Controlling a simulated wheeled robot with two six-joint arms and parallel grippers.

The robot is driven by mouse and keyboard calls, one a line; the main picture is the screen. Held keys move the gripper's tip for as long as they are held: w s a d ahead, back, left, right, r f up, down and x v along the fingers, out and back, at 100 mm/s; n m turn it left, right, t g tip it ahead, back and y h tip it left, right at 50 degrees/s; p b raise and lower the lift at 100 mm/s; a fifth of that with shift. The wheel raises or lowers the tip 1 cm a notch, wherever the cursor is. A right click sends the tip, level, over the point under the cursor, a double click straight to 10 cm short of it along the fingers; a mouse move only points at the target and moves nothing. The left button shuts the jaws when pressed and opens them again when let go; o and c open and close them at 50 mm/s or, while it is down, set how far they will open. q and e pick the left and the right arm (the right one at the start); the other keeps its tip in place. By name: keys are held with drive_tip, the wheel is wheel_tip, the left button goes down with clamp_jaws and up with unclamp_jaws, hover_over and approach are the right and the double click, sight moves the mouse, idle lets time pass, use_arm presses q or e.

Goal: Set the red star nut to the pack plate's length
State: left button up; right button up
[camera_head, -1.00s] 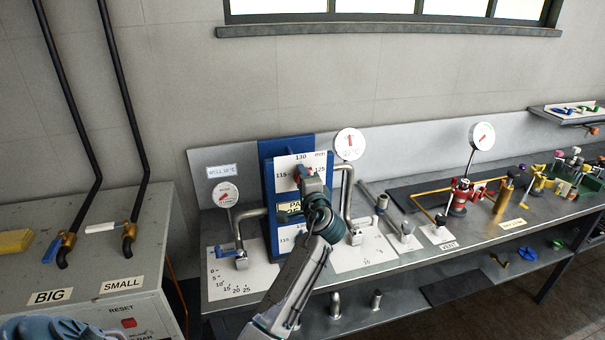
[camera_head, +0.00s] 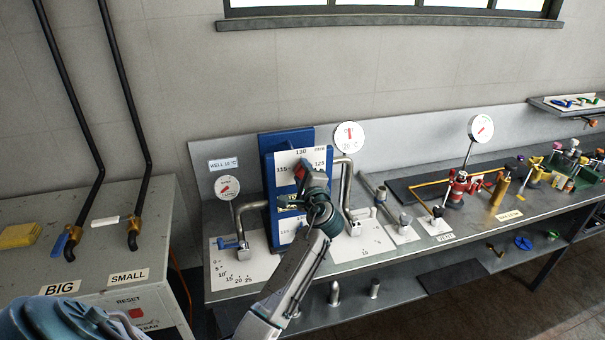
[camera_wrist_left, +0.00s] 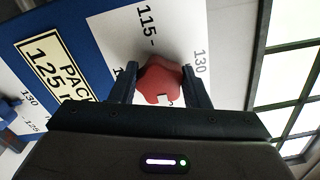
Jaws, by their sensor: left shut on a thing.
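The red star nut (camera_head: 300,170) is on the white dial face of the blue stand (camera_head: 284,147). It also shows in the left wrist view (camera_wrist_left: 160,82), between the two fingers. My left gripper (camera_wrist_left: 160,72) is shut on the nut, in front of the dial; it also shows in the head view (camera_head: 304,175). The dial scale reads 115, 125 and 130 mm around the nut, whose pointing direction I cannot make out. The yellow pack plate (camera_wrist_left: 53,68) reads "PACK 125 m", its end hidden. In the head view my gripper covers most of it. My right gripper is out of view.
Pipes with handles and round gauges (camera_head: 227,187) (camera_head: 348,135) flank the stand closely. A second scale sits below the pack plate. More valves and fittings (camera_head: 459,188) line the bench to the right. A cabinet with BIG and SMALL taps (camera_head: 131,240) stands at left.

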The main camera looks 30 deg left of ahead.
use_arm(q)
drive_tip(key=o, duration=1)
drive_tip(key=shift+c, duration=0.2)
drive_tip(key=b+v, duration=0.5)
drive_tip(key=v, duration=0.6)
drive_tip(key=shift+w+a, duration=0.1)
